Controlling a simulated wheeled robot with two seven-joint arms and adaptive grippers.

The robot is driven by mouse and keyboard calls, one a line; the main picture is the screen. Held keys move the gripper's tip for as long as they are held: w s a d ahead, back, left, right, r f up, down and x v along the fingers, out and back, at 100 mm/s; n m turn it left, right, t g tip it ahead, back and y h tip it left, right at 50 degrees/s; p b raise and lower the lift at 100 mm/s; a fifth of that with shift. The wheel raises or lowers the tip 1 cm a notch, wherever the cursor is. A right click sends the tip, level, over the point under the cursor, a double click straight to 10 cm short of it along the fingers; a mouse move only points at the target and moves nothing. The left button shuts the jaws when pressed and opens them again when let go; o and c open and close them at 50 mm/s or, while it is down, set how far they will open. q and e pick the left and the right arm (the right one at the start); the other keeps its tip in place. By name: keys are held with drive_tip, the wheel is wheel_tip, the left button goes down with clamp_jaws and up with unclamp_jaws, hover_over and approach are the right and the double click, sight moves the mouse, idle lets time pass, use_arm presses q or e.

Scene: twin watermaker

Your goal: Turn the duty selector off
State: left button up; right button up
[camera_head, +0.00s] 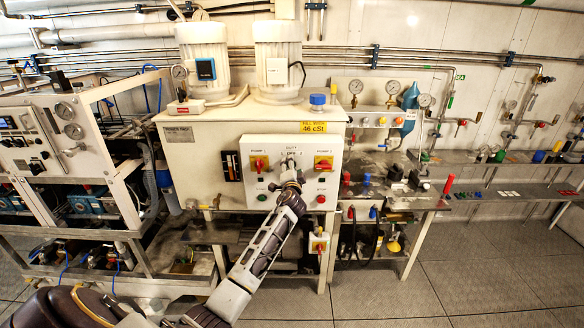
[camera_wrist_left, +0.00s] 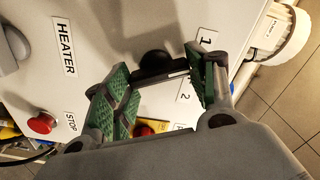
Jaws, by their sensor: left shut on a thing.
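The duty selector is a black knob (camera_wrist_left: 155,64) with a bar handle on a pale panel. In the left wrist view, "1" and "2" labels stand beside it. My left gripper (camera_wrist_left: 163,80) has its green-padded fingers on either side of the handle and is shut on it. In the head view my left gripper (camera_head: 290,172) reaches the middle of the white control panel (camera_head: 306,195), between the two red-and-yellow switches, and hides most of the selector. The handle's exact setting is hard to tell. My right gripper is not in view.
Red-and-yellow rotary switches (camera_head: 259,163) (camera_head: 323,163) flank the selector, with buttons below them. In the left wrist view, a red stop button (camera_wrist_left: 41,122) and a heater label (camera_wrist_left: 64,45) are close by. A workbench (camera_head: 400,200) with valves stands at the right.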

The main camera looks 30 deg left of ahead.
use_arm(q)
drive_tip(key=shift+f+m+p, duration=0.15)
drive_tip(key=shift+m+p, duration=0.85)
drive_tip(key=shift+m, duration=1.6)
drive_tip(key=shift+d, duration=0.1)
drive_tip(key=o, duration=1)
drive_tip(key=shift+s, duration=0.1)
